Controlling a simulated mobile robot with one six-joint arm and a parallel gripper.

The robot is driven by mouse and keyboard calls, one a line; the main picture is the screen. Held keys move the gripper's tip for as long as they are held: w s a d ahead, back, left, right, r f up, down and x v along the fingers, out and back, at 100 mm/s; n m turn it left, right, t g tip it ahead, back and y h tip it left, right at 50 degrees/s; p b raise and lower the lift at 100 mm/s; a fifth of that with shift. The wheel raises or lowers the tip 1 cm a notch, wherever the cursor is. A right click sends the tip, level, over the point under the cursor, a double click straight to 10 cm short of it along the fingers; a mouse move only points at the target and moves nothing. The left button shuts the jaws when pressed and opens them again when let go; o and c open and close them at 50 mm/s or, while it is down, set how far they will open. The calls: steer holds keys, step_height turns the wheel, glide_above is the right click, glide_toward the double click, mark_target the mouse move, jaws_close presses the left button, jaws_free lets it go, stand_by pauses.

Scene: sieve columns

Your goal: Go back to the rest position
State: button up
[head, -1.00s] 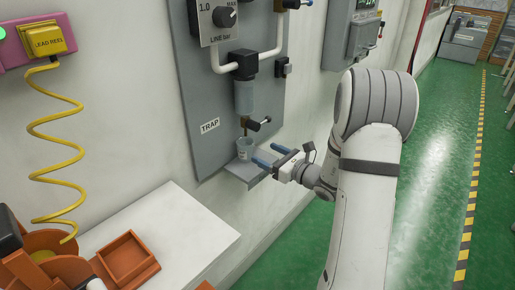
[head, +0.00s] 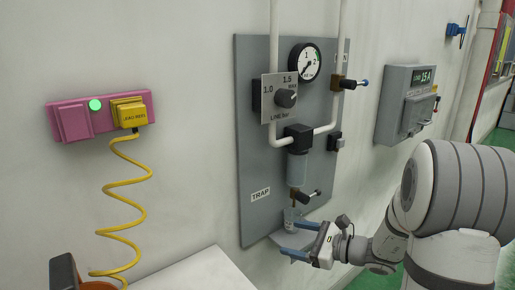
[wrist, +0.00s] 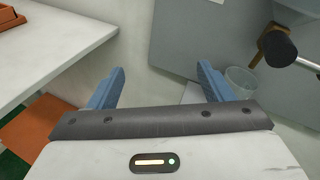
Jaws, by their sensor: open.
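My gripper (head: 290,252) is open, with two blue fingers apart and nothing between them. In the head view it is in front of the lower part of the grey trap panel (head: 262,130), just below and left of a small cup (head: 291,218). The cup stands on a small shelf (head: 290,239) under the trap's valve. In the wrist view the blue fingers (wrist: 160,85) are spread, and the clear cup (wrist: 240,78) is beyond the right finger, apart from it.
A black-handled valve (wrist: 277,45) is close at the upper right of the wrist view. A white table (wrist: 55,50) with an orange tray (wrist: 10,18) is at the left. A pink panel with a yellow plug (head: 130,112) and a grey meter box (head: 405,105) are on the wall.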

steer(key=s+a+r+n+g+h+p, duration=0.2)
steer(key=s+a+r+n+g, duration=0.15)
steer(key=s+n, duration=0.35)
steer(key=s+a+r+n+g+h+p, duration=0.25)
steer(key=s+n+g, duration=0.2)
steer(key=s, duration=0.35)
steer(key=s+d+r+n+t+h+p, duration=0.1)
steer(key=s+d+r+n+h+p, duration=0.3)
steer(key=s+d+n+h, duration=0.3)
steer(key=d+r+n+h, duration=0.1)
steer(key=n, duration=0.2)
steer(key=shift+s+d+r+t, duration=0.15)
steer(key=shift+d+r+t, duration=0.05)
steer(key=shift+r+t, duration=0.2)
